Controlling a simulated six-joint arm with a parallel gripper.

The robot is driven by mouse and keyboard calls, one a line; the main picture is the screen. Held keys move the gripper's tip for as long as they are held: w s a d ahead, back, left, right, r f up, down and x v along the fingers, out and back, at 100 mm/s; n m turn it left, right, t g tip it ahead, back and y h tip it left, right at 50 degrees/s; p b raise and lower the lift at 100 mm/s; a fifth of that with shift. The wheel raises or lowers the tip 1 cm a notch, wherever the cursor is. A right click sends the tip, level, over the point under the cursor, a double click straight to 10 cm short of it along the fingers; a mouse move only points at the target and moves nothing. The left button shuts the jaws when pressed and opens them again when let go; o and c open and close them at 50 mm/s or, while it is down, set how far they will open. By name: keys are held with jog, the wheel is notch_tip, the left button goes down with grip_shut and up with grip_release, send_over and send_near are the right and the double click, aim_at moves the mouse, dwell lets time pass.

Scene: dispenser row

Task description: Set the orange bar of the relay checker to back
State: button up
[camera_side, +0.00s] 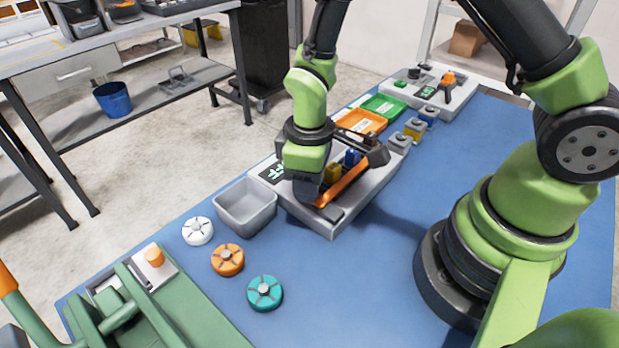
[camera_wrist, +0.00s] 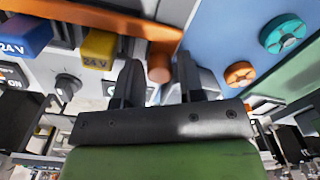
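The relay checker (camera_side: 340,222) is a light grey box on the blue table, with its orange bar (camera_side: 344,184) running slantwise across its top. In the wrist view the orange bar (camera_wrist: 100,20) crosses the top of the picture, with a short orange-brown round grip (camera_wrist: 158,68) near it. My gripper (camera_side: 310,190) is low over the checker, at the near left end of the bar. In the wrist view the two dark fingers of my gripper (camera_wrist: 159,82) stand apart, with the round grip between their tips. I cannot tell whether they touch it.
A blue block (camera_wrist: 22,36) and a yellow block (camera_wrist: 98,48), both marked 24V, sit on the checker beside the bar. A grey bin (camera_side: 246,206) stands left of it. White (camera_side: 197,231), orange (camera_side: 227,260) and teal (camera_side: 265,292) knobs lie in front. Trays (camera_side: 362,121) lie behind.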

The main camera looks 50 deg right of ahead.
jog(key=shift+c, duration=0.3)
grip_shut()
jog(key=shift+s, duration=0.95)
jog(key=shift+o, duration=0.3)
grip_release()
notch_tip(320, 180, up, 10)
jog(key=shift+w+d, duration=0.1)
